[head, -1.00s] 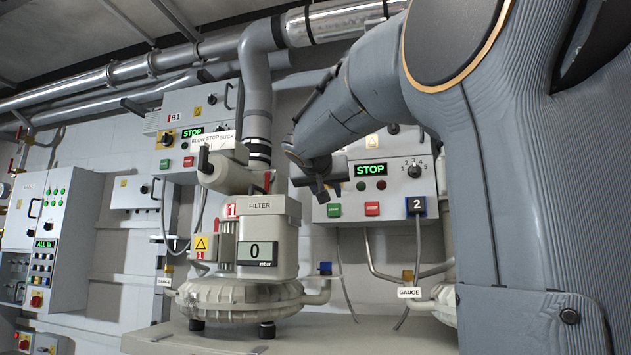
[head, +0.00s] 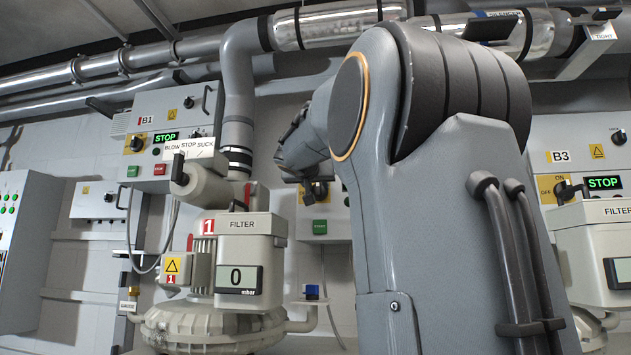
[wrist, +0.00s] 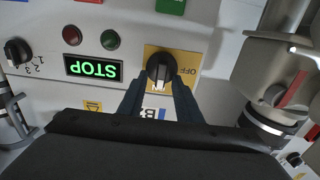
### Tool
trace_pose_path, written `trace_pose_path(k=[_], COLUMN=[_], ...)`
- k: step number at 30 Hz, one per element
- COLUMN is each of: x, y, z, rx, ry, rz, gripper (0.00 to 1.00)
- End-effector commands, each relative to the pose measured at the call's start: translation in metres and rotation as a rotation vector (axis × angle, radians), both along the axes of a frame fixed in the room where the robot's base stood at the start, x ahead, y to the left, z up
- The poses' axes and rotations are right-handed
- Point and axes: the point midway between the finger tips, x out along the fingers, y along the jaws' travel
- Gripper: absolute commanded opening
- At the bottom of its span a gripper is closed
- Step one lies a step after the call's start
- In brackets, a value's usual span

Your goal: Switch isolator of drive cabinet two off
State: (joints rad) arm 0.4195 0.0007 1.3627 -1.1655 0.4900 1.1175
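In the wrist view the cabinet front appears upside down. Its isolator (wrist: 160,69) is a black knob on a yellow plate (wrist: 188,63) marked ON and OFF. The knob's bar stands upright in the picture, in line with the ON mark; OFF is to its right. My gripper (wrist: 160,88) is open, one dark finger on each side of the knob's lower end, with gaps visible. The green display (wrist: 93,69) reads STOP. A blue label starting with B is partly covered. In the head view my arm hides most of drive cabinet two (head: 309,225); its isolator (head: 314,191) shows below my wrist.
Blower one's filter housing (head: 250,228) with a gauge reading 0 stands left of my arm. Cabinet B1 (head: 188,112) is behind it, and cabinet B3 (head: 571,136) is at the right. A grey pipe and valve body (wrist: 268,75) stand close right of the knob in the wrist view.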

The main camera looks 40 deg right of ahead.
Motion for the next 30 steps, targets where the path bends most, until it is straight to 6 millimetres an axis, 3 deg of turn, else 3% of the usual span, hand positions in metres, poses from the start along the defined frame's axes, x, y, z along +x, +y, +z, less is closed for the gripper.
trace_pose_path(k=[9,15,30], x=[0.0028,0.0029,0.0045], y=[-0.0012,-0.0009,0.0003], z=[-0.0003,-0.0003,-0.0016], rx=[0.001,0.001,-0.067], ry=[-0.001,-0.001,0.079], rz=[0.002,0.003,0.004], gripper=[0.31,0.00,0.00])
